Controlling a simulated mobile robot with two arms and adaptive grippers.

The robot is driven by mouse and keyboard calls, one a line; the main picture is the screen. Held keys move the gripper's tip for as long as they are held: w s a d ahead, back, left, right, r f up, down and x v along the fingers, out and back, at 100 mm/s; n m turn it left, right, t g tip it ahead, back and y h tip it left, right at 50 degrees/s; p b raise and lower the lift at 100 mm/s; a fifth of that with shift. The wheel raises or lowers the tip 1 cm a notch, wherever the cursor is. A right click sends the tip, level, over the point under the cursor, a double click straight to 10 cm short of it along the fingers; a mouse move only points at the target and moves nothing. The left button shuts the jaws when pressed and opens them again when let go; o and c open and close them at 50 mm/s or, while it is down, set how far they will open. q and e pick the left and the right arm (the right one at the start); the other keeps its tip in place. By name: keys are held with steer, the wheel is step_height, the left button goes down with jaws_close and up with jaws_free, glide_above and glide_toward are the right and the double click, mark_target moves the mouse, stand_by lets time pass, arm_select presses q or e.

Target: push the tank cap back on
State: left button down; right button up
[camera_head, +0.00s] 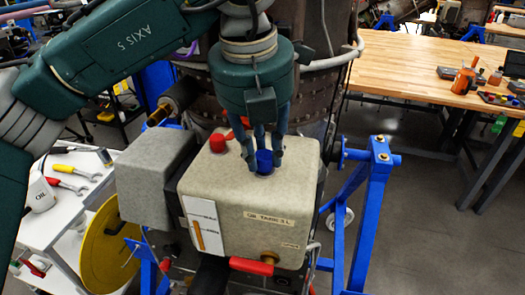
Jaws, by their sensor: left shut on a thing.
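The oil tank (230,215) is a beige-grey box with a label reading "OIL TANK 3 L", in the middle of the head view. My left gripper (264,158) points straight down over its top, right of centre. It is shut on a blue cap (264,164), with a finger on either side. The cap is upright at a round neck in the tank top. I cannot tell how far down it sits, and the fingers hide part of it. A red cap (218,143) stands to the left on the same top. My right gripper is not in view.
A blue stand frame (369,215) rises right of the tank. A red handle (252,266) sticks out low on its front. A white cart (55,218) with tools is at left, and a wooden bench (410,75) at upper right. Floor between stand and bench is clear.

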arm_select(q)
steer(key=shift+s+f, duration=0.2)
steer(key=shift+f, duration=0.35)
steer(key=c, duration=1.7)
jaws_free()
steer(key=o, duration=0.3)
steer(key=shift+w, duration=0.25)
steer(key=shift+o, duration=1)
steer(key=shift+r, duration=0.1)
steer(key=shift+s, duration=0.1)
steer(key=shift+r, duration=0.2)
